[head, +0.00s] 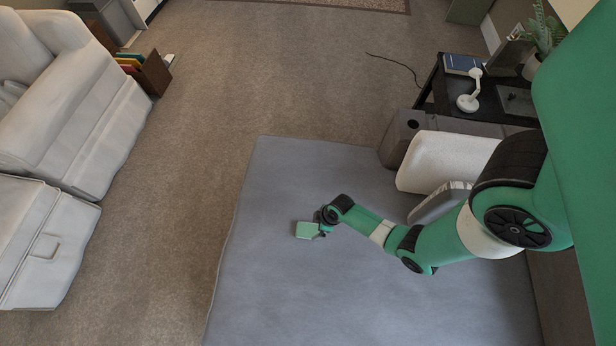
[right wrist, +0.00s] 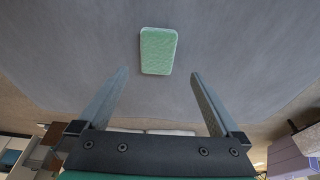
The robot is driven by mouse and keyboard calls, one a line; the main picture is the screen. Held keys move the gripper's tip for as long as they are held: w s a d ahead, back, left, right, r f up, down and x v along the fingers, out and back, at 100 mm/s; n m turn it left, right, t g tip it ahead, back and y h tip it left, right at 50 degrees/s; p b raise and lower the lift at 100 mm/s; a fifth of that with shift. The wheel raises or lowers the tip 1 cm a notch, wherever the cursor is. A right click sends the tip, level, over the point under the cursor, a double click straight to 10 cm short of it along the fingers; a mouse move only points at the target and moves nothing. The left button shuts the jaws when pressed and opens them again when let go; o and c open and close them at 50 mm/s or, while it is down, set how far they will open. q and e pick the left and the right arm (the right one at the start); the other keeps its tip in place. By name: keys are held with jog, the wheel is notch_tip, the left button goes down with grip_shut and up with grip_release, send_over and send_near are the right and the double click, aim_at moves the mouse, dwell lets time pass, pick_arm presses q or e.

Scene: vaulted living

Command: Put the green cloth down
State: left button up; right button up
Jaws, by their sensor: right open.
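The green cloth (head: 307,230) is a small pale green rectangle on the grey-blue bed-like surface (head: 290,180). In the right wrist view the cloth (right wrist: 158,51) lies beyond my fingertips, between their lines, and nothing grips it. My right gripper (head: 322,222) is right beside the cloth in the head view. In the right wrist view my right gripper (right wrist: 158,75) is open, with its two fingers wide apart and empty. My left gripper is in neither view.
White armchairs (head: 70,100) stand at the left on the brown carpet (head: 240,80). A white pillow (head: 445,162) lies at the surface's right end, near a dark desk (head: 470,95) with a lamp (head: 468,102). The grey surface around the cloth is largely clear.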

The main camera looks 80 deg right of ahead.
aim_at(308, 230)
pick_arm(q)
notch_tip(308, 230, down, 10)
jog(key=b, duration=0.8)
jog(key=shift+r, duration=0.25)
pick_arm(e)
jog(key=x, duration=0.9)
jog(key=shift+w+d+f, duration=0.25)
jog(key=shift+w+f, duration=0.05)
jog(key=shift+w, duration=0.1)
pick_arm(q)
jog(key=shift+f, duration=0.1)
pick_arm(e)
jog(key=shift+f, duration=0.2)
